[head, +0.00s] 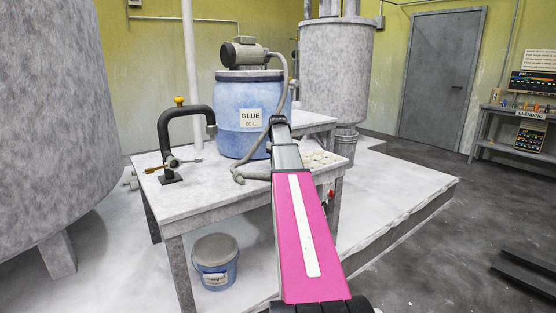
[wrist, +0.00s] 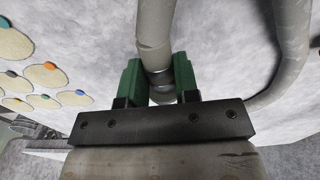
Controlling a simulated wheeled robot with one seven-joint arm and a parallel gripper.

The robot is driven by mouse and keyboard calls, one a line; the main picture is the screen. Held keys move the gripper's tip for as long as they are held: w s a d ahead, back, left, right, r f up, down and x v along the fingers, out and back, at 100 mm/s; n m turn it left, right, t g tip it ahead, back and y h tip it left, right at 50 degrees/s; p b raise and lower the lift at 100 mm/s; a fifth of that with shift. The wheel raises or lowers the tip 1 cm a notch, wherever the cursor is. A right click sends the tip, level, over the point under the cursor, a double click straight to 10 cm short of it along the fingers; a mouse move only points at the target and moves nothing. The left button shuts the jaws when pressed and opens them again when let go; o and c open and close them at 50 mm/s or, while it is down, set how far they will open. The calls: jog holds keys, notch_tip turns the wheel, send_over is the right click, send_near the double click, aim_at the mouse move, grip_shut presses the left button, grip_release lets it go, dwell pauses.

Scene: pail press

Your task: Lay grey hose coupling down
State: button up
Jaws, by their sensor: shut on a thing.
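The grey hose coupling (wrist: 160,80) sits between the green fingers of my gripper (wrist: 158,72) in the wrist view. The fingers are shut on it from both sides. A grey hose (wrist: 155,25) runs on from it to the top of the picture. Another stretch of hose (wrist: 290,60) curves at the right over a pale grey surface. In the head view the hose (head: 252,160) hangs from the pump (head: 244,53) on the blue glue drum (head: 240,105) and loops onto the table (head: 185,191). My arm hides the gripper and coupling there.
A blue bucket (head: 214,262) stands below. The table's front left is mostly bare.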

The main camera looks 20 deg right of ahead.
jog(key=shift+f, duration=1)
jog(key=o, duration=1.1)
jog(key=shift+r, duration=0.1)
notch_tip(320, 180, up, 11)
jog(key=shift+f, duration=0.15)
